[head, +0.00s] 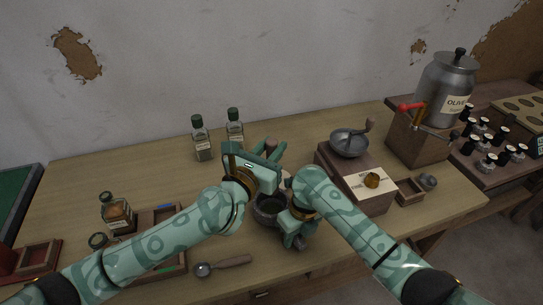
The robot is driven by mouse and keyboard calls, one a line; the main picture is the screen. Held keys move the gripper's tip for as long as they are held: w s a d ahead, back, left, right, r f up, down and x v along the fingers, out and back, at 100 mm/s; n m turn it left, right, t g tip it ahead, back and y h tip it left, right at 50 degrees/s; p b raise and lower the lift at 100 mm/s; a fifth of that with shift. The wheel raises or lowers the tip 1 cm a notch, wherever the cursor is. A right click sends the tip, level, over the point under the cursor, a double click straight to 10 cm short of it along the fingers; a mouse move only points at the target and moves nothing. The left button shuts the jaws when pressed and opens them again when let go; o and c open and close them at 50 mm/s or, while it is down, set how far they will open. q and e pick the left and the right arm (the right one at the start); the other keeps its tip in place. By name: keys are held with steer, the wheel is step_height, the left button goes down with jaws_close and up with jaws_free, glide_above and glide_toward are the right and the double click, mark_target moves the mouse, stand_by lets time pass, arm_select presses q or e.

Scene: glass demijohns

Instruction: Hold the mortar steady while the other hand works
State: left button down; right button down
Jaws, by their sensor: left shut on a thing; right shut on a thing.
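The dark grey mortar (269,208) stands on the wooden table between my two arms. My arms hide part of it. My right gripper (293,238) is low at the mortar's right front side and is shut on it; the contact is partly hidden. My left gripper (272,172) is higher, above and behind the mortar. It is shut on what looks like the pestle (271,146), whose brownish upper end shows above the jaws. Its lower end is hidden.
Two green-capped bottles (201,140) stand behind. A coffee grinder (349,143) stands right, with a steel olive oil can (446,88) beyond. A scoop (222,265) lies in front, and a wooden tray (166,217) and a jar (116,213) are left. The back left tabletop is clear.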

steer(key=c, duration=1.1)
jaws_free()
steer(key=shift+r, duration=0.1)
steer(key=shift+w+d+r, duration=0.2)
steer(key=shift+d+r, duration=0.05)
steer(key=shift+r, duration=1.7)
steer(key=shift+w+d+r, duration=0.15)
steer(key=shift+d+r, duration=0.1)
steer(key=shift+r, duration=1.65)
steer(key=shift+w+d+r, duration=0.2)
steer(key=shift+d+r, duration=0.05)
steer(key=shift+r, duration=1.7)
